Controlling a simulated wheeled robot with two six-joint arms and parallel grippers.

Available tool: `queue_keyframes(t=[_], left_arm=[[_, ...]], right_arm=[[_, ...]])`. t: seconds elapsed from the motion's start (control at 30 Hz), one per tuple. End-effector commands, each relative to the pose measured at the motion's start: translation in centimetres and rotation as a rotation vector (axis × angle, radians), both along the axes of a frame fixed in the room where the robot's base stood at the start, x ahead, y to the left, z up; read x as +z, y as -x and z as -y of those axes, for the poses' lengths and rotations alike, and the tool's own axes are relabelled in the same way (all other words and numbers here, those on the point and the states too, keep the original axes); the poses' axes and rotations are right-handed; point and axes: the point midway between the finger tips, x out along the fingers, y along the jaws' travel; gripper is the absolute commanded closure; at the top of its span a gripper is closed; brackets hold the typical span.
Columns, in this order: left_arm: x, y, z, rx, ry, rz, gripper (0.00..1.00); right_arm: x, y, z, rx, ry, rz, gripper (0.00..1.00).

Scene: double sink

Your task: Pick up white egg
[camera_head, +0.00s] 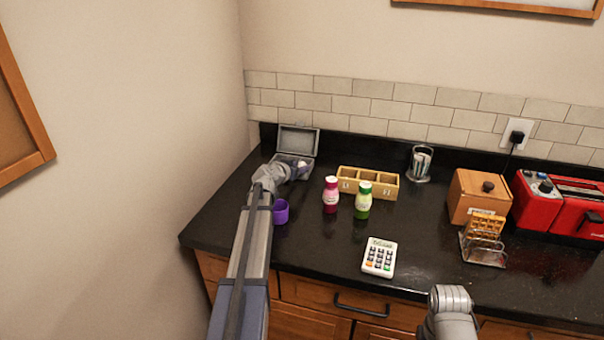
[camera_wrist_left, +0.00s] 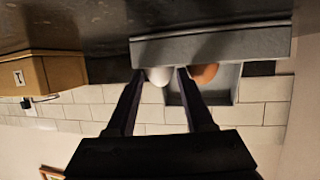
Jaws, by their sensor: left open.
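The white egg (camera_wrist_left: 158,76) shows in the left wrist view, partly hidden behind the near wall of an open grey box (camera_wrist_left: 210,46). A brown egg (camera_wrist_left: 204,73) sits beside it, to the right. My left gripper (camera_wrist_left: 157,72) is open, with one fingertip on each side of the white egg in the picture. Whether the fingers touch it, I cannot tell. In the head view the grey box (camera_head: 298,140) stands at the back left corner with its lid up, and my left gripper (camera_head: 300,168) is at it. My right gripper is out of view.
A purple cup (camera_head: 281,212) stands close to my left arm. Pink (camera_head: 330,195) and green (camera_head: 363,200) bottles stand before a wooden organizer (camera_head: 368,182). A calculator (camera_head: 379,257) lies near the front edge. A red toaster (camera_head: 562,208) is at the right.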

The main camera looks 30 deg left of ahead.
Motion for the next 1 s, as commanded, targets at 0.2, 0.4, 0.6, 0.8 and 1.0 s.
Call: queue_keyframes(t=[0.2,0.4,0.6,0.8,1.0], left_arm=[[0.0,-0.1,0.0,0.001,0.0,0.0,0.47],[0.0,-0.1,0.0,0.001,0.0,0.0,0.69],[0.0,-0.1,0.0,0.001,0.0,0.0,0.81],[0.1,-0.1,0.0,0.0,0.0,0.0,0.81],[1.4,-0.1,0.0,0.001,0.0,0.0,0.81]], right_arm=[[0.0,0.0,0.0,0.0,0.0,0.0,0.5],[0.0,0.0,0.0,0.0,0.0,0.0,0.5],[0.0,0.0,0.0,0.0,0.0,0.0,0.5],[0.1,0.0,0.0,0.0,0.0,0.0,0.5],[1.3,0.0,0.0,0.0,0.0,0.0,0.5]])
